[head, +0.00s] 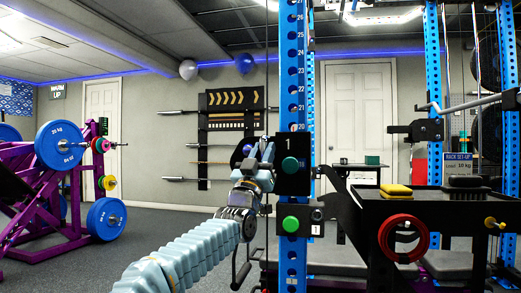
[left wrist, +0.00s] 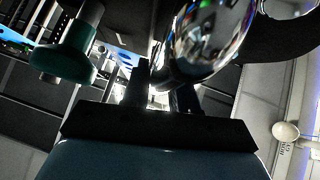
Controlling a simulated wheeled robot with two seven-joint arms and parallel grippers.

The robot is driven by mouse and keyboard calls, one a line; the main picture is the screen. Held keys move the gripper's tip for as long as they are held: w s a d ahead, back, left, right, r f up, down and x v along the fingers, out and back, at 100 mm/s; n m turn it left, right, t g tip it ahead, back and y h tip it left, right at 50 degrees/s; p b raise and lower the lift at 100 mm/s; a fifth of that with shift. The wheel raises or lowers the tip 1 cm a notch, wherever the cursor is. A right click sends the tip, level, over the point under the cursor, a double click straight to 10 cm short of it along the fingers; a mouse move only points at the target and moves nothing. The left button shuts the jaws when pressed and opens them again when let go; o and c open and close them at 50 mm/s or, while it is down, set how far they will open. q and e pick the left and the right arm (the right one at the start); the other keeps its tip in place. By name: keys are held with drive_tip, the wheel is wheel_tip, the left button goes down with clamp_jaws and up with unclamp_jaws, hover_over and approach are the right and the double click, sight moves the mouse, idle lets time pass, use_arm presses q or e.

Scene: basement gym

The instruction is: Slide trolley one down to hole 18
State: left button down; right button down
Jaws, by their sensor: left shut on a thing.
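Trolley one (head: 293,181) is a black plate marked "1" with a dark green knob (head: 290,164). It sits on the blue numbered upright (head: 292,75), just below the number 20; lower numbers are covered or too small to read. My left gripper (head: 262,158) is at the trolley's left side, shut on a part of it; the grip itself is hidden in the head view. The left wrist view shows the dark teal knob (left wrist: 64,62) and a shiny chrome rounded part (left wrist: 208,42) close beyond the fingers. My right gripper is not in view.
Below trolley one, a second black block with a bright green knob (head: 290,224) sits on the same upright. A purple machine with blue plates (head: 61,144) stands left.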

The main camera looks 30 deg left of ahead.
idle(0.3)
use_arm(q)
drive_tip(key=c, duration=1)
unclamp_jaws()
drive_tip(key=shift+s+f, duration=0.1)
drive_tip(key=shift+f, duration=0.05)
drive_tip(key=shift+s+f, duration=0.2)
drive_tip(key=shift+f, duration=0.1)
drive_tip(key=b+v, duration=0.1)
drive_tip(key=v, duration=1.2)
drive_tip(key=shift+r, duration=0.1)
